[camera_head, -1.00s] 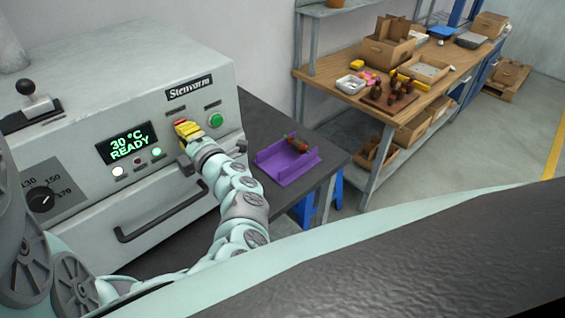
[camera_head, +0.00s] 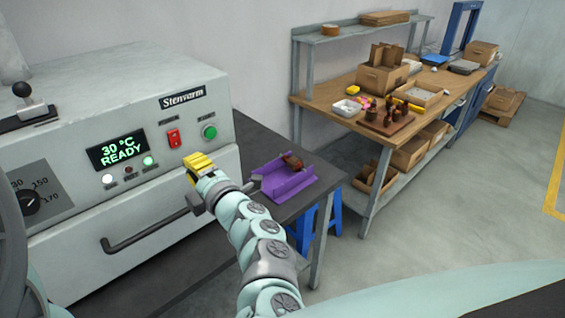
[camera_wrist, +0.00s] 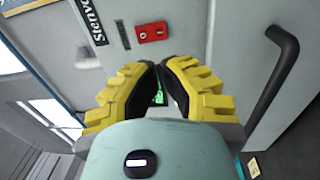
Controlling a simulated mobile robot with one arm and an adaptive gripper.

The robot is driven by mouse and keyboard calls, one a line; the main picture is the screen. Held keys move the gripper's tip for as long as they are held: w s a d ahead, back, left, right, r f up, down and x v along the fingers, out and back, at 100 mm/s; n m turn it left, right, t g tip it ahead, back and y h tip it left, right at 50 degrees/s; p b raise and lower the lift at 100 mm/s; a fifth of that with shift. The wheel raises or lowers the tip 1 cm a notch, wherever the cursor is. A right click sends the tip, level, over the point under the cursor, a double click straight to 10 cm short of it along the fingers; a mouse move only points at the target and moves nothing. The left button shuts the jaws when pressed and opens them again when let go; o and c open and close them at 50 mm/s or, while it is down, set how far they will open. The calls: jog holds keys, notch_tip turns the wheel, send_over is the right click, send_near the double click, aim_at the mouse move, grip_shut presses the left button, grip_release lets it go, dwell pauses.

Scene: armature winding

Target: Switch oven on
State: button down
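The oven (camera_head: 210,105) is a grey box labelled Stenvarm on the left. Its display (camera_head: 118,151) is lit and reads 30 °C READY. A red switch (camera_head: 174,138) and a round green button (camera_head: 210,132) sit on its front panel. The red switch also shows in the wrist view (camera_wrist: 152,32), ahead of the fingertips. My gripper (camera_head: 193,160), with yellow fingers, is just below the switch and apart from it. In the wrist view my gripper (camera_wrist: 159,68) has its fingertips together with nothing held. Whether the switch is on is too small to tell.
A handle bar (camera_head: 155,228) runs across the oven door. A temperature dial (camera_head: 30,202) is at the left. A purple tray (camera_head: 285,185) holding a part sits on the dark table to the right. A wooden workbench (camera_head: 335,108) with boxes stands behind.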

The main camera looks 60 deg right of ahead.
jog(key=v, duration=0.5)
jog(key=shift+s+d+f+b, duration=0.1)
jog(key=shift+b, duration=0.3)
